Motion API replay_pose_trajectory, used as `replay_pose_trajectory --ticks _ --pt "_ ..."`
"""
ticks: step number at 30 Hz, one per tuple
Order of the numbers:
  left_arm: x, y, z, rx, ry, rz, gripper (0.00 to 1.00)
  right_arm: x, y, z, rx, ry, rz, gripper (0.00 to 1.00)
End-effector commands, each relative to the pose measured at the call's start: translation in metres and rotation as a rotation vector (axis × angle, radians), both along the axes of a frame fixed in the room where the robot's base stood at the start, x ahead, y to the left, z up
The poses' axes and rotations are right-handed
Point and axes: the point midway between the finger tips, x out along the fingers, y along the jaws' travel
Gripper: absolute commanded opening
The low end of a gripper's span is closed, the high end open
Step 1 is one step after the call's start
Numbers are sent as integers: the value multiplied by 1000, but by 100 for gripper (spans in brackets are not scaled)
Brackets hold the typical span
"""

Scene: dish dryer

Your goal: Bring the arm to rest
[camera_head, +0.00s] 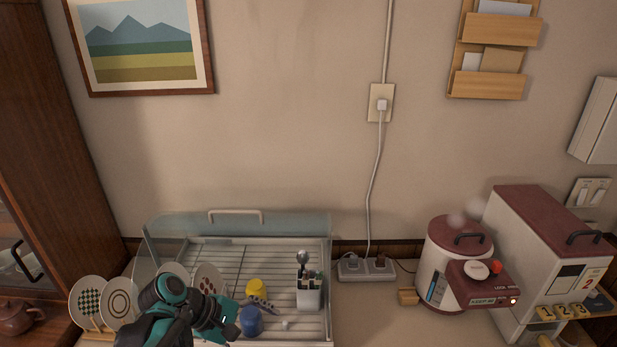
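My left gripper (228,330) is at the bottom left of the head view, above the front left of the dish dryer (330,270). Its teal and black arm comes in from the bottom and covers part of the rack and plates. The fingers are small and partly hidden, so I cannot tell whether they are open or shut. My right gripper is not in view. In the dryer, several plates (207,281) stand at the left. A yellow cup (257,287) and a blue cup (250,322) lie near the middle. A white utensil holder (308,293) stands at the right.
Patterned plates (87,297) stand in a wooden rack left of the dryer, near a brown teapot (14,317).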

Motion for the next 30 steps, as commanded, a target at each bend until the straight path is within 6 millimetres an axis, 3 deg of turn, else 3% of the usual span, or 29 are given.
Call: replay_pose_trajectory --ticks 6,15,21,30 --pt "-44 25 -6 428 -348 -277 87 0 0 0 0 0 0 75" --pt "-77 69 -4 939 -692 -717 87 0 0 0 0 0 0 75" --pt "-80 78 -1 1052 -755 -825 87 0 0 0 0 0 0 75" --pt "-80 78 -1 1055 -755 -827 87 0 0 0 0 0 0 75"
